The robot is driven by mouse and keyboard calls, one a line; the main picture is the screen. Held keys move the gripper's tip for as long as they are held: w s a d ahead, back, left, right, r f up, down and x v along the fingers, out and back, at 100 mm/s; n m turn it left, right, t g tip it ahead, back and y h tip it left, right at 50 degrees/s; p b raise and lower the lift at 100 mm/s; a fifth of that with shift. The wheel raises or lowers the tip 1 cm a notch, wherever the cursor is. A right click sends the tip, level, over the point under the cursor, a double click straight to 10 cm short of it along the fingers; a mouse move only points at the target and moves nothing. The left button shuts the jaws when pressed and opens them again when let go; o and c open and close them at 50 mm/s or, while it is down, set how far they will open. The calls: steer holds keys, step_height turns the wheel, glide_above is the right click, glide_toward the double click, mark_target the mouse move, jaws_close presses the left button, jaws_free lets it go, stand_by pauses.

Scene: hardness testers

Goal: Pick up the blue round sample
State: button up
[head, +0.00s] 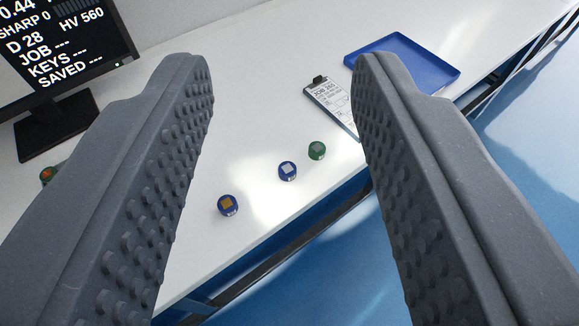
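Two blue round samples lie on the white bench between my fingers in the head view. One blue round sample (228,205) has a gold square on top and is nearer, by the left finger. The other blue round sample (287,171) has a pale silver square on top and lies a little farther back to the right. My gripper (272,75) is open wide and empty. Its two grey studded fingers stand apart, above the bench, and neither visibly holds anything.
A green round sample (317,150) lies just right of the blue ones. Another green one (46,175) with orange is partly hidden by the left finger. A clipboard (330,101), a blue tray (402,62) and a monitor (62,50) stand on the bench (262,112). The bench edge is close below the samples.

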steer(key=o, duration=0.3)
steer(key=shift+w+d, duration=0.1)
steer(key=shift+w, duration=0.1)
steer(key=w+d+f+n+g+h+p, duration=0.1)
steer(key=w+d+f+p, duration=0.4)
steer(key=w+f, duration=0.4)
steer(key=w+d+f+n+h+p, duration=0.1)
steer(key=w+d+f+p, duration=0.3)
steer(key=w+d+f, duration=0.4)
steer(key=n+g+y+p, duration=0.2)
steer(key=n+y+p, duration=0.1)
steer(key=y+p, duration=0.35)
glide_toward(289, 172)
steer(key=shift+y, duration=0.35)
steer(key=x, duration=0.2)
steer(key=b+x, duration=0.1)
steer(key=d+b+x, duration=0.1)
steer(key=x, duration=0.1)
steer(key=shift+w+a+f, duration=0.1)
steer(key=shift+w+a, duration=0.05)
steer(key=shift+w, duration=0.3)
steer(key=x, duration=0.2)
steer(key=b+x, duration=0.1)
steer(key=x, duration=0.1)
steer(key=shift+a+f, duration=0.2)
steer(key=shift+a, duration=0.1)
steer(key=shift+w+a+f, duration=0.15)
steer(key=shift+w, duration=0.2)
